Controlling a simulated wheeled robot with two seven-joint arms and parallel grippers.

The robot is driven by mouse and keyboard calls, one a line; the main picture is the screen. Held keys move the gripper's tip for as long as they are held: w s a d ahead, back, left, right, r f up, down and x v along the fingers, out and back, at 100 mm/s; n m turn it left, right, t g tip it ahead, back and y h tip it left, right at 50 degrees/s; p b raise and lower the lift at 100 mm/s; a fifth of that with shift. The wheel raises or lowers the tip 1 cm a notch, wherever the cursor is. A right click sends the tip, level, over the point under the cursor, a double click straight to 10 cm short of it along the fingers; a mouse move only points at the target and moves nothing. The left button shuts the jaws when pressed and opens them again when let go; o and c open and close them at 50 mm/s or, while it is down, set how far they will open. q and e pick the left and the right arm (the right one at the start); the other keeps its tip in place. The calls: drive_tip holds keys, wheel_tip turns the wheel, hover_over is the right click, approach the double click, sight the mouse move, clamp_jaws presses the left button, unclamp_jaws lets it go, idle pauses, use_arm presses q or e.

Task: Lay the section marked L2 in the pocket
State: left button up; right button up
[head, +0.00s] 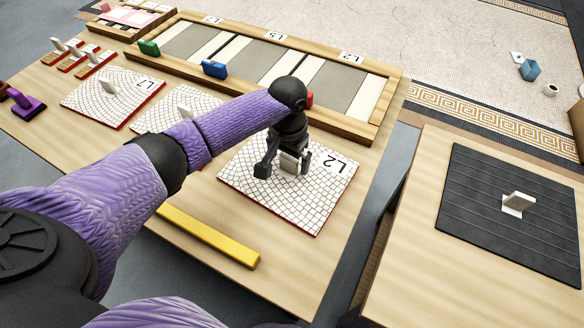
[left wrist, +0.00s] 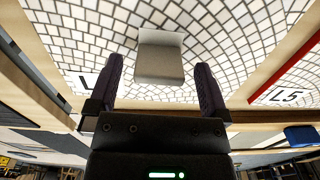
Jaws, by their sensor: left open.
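The section marked L2 (head: 318,196), a white mosaic panel with a red edge, lies flat on the table with a pale upright handle (head: 290,162). My left gripper (head: 282,170) is open over it, its fingers at either side of the handle. In the left wrist view the grey handle (left wrist: 160,58) shows between the two spread fingers, with a gap at each side. The pocket labelled L2 (head: 334,88) is a grey, empty recess at the right end of the wooden frame (head: 392,98). My right gripper is out of view.
A panel marked L7 (head: 100,103) and another panel (head: 158,112), partly behind my arm, lie to the left. Green (head: 148,47), blue (head: 214,68) and red (head: 309,99) blocks sit along the frame's near edge. A yellow bar (head: 208,236) lies in front. A black mat (head: 510,229) is on the right table.

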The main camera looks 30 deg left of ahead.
use_arm(q)
drive_tip(key=shift+f, duration=0.3)
drive_tip(key=shift+c, duration=0.5)
clamp_jaws()
